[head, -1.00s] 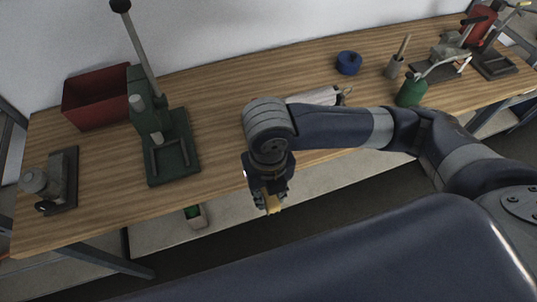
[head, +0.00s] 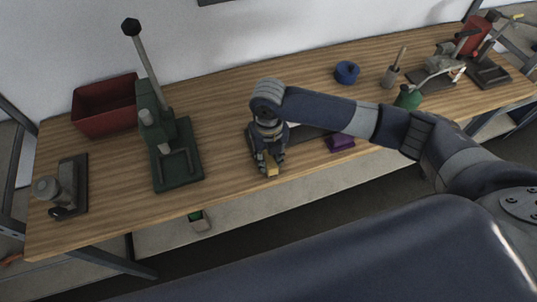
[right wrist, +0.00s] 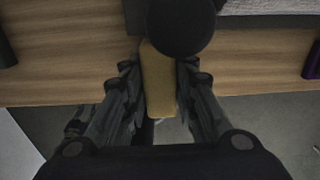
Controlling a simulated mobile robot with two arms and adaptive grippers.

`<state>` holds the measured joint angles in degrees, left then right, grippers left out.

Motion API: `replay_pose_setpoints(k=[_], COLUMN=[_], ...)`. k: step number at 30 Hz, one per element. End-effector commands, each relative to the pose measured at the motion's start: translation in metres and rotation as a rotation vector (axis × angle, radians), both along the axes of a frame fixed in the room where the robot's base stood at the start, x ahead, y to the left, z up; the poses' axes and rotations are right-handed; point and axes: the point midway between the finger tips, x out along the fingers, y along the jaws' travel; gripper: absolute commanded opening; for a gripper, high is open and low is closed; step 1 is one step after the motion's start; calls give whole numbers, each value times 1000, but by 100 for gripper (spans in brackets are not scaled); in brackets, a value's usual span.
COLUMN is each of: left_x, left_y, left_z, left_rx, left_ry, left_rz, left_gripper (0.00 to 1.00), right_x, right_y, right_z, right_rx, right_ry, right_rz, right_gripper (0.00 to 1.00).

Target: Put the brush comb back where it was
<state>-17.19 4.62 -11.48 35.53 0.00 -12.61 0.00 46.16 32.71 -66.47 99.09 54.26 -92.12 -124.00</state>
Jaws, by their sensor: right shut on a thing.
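My right gripper (head: 268,160) is over the front edge of the wooden workbench (head: 225,150), pointing down. It is shut on a tan block-like piece (head: 271,167), which I take to be the brush comb. In the right wrist view the piece (right wrist: 157,80) sits between the two fingers of the gripper (right wrist: 158,98). A dark round shape (right wrist: 181,25) covers part of its far end; I cannot tell what it is. Whether the piece touches the bench is unclear. My left gripper is not in view.
A green lever press (head: 170,150) stands left of the gripper, with a red bin (head: 105,106) behind it. A purple block (head: 340,143) lies to the right. Blue tape (head: 347,72), a green bottle (head: 408,97) and tools stand farther right. Bare wood lies between press and gripper.

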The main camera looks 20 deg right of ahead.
Motion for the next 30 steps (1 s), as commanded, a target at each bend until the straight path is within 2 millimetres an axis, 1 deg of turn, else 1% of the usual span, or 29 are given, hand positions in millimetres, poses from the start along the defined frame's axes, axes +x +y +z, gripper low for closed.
replay_pose_setpoints(k=[10,11,12,13,23,26,29,30], left_x=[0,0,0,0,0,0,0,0], left_y=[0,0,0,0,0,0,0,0], left_z=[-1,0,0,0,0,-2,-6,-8], left_rx=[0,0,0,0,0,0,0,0], left_ry=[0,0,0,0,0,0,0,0], left_rz=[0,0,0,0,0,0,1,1], left_gripper=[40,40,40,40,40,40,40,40], right_x=[0,0,0,0,0,1,2,2], right_y=[0,0,0,0,0,1,1,1], right_z=[-4,-4,-4,-4,-2,3,17,24], right_rx=[1,1,1,1,1,1,2,3], right_ry=[-2,-2,-2,-2,-2,-3,-7,-7], right_rz=[1,1,1,1,1,1,2,3], right_gripper=[4,31,40,46,46,46,46,46])
